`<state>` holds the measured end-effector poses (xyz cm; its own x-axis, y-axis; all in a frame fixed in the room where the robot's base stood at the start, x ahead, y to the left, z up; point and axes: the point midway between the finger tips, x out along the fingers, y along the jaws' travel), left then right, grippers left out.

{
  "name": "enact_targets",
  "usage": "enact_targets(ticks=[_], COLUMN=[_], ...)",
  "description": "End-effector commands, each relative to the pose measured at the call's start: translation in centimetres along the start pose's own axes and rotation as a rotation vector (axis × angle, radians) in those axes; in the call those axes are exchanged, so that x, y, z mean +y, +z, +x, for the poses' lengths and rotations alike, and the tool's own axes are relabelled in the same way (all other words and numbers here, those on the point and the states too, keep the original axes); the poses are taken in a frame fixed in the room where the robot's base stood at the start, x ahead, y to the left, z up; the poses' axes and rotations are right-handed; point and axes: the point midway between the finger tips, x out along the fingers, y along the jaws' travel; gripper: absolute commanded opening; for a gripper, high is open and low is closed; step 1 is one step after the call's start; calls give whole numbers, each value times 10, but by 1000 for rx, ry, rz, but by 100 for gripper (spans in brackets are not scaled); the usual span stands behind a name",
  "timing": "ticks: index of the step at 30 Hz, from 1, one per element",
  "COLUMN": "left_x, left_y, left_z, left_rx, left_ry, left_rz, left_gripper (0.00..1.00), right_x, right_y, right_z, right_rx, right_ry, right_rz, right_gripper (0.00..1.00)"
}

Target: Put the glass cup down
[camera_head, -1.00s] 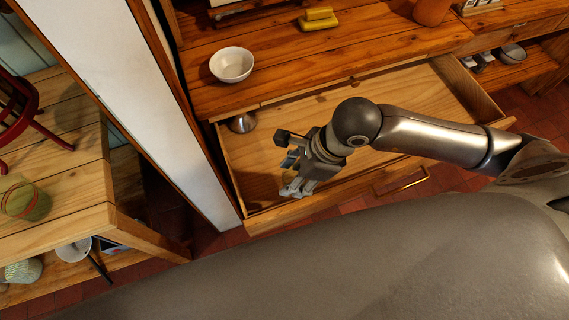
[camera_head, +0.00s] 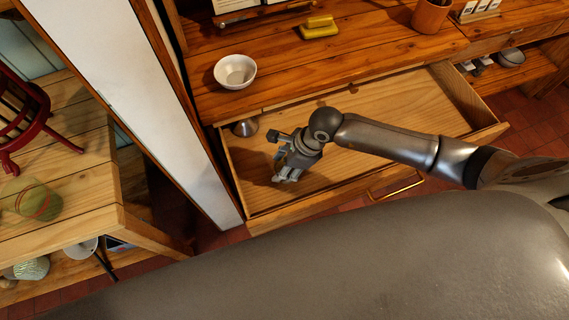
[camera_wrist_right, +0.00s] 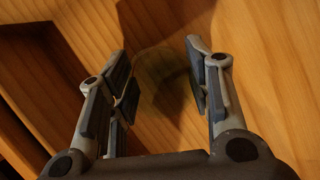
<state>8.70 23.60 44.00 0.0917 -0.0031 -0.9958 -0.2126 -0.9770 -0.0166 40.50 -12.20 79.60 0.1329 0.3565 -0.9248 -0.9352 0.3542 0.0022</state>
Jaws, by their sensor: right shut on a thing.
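My right gripper (camera_head: 282,166) reaches from the right over the open drawer (camera_head: 400,113), near its left end. In the right wrist view, my right gripper (camera_wrist_right: 160,62) has its fingers apart on either side of a faint, see-through shape, the glass cup (camera_wrist_right: 158,85). The gripper is shut on the cup, whose outline is hard to make out against the wood. The cup cannot be made out in the head view. Whether it touches the drawer floor I cannot tell. My left gripper is not in view.
A metal cup-like thing (camera_head: 246,127) is in the drawer's back left corner. A white bowl (camera_head: 235,71) and a yellow object (camera_head: 319,27) stand on the counter above. The drawer's middle and right are clear.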

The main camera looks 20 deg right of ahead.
Motion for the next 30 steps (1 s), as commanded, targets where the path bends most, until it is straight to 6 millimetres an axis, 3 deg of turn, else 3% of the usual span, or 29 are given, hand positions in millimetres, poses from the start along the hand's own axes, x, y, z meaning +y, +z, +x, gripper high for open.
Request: enact_targets(ticks=[14, 15, 19, 30], left_x=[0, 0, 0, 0], left_y=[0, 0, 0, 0], left_z=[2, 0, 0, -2], left_rx=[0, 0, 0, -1], left_ry=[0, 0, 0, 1], left_rz=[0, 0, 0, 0], left_gripper=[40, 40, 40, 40], right_x=[0, 0, 0, 0], right_y=[-4, -4, -4, -2], right_z=[10, 8, 8, 6], right_rx=[0, 0, 0, 0], right_ry=[0, 0, 0, 0], right_rz=[-2, -1, -1, -1], right_gripper=[22, 51, 67, 67])
